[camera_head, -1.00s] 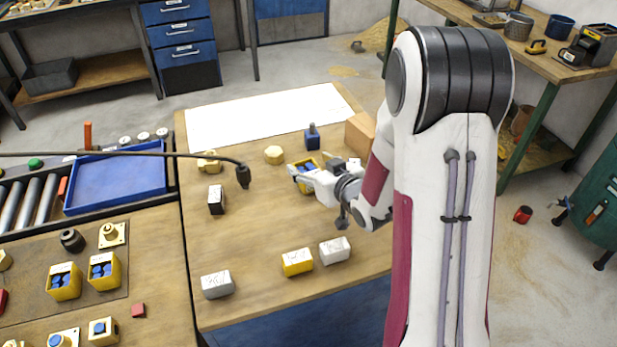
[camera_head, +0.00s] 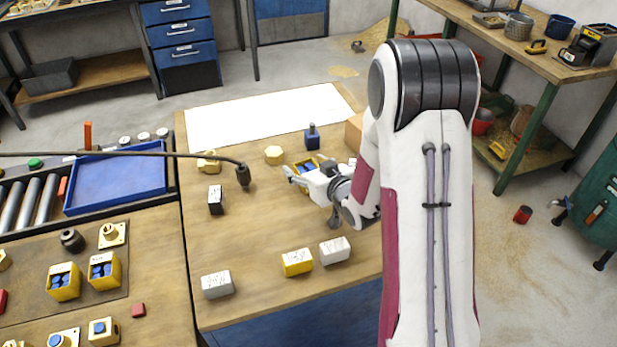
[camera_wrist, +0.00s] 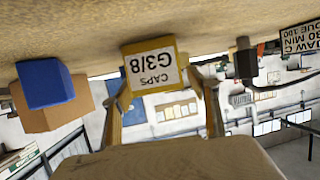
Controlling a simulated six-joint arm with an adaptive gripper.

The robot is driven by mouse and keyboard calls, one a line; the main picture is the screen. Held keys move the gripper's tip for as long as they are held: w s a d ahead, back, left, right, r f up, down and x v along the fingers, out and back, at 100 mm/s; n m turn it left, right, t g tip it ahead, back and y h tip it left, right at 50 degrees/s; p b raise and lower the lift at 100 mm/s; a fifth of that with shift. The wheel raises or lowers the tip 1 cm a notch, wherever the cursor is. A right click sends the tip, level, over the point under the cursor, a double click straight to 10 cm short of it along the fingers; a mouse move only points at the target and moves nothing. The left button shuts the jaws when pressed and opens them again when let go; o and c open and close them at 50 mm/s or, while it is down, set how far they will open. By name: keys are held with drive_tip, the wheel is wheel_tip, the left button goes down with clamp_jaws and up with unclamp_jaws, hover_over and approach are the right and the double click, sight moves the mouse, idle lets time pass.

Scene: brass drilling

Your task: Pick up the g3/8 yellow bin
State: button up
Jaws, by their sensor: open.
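The yellow bin (camera_wrist: 152,66) shows in the wrist view, upside down in the picture, with a white label reading "CAPS G3/8". In the head view the bin (camera_head: 304,163) stands on the wooden table, partly hidden behind my gripper, with blue inside. My gripper (camera_head: 288,172) is low over the table right beside it. In the wrist view the fingers of my gripper (camera_wrist: 162,92) are spread, one to each side of the bin's label face. I cannot tell whether they touch it.

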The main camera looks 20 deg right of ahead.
drive_tip(key=c, duration=1.2)
drive_tip(key=shift+c, duration=0.2)
drive_tip(key=shift+r, duration=0.15)
wheel_tip(320, 180, up, 10)
idle(0.5)
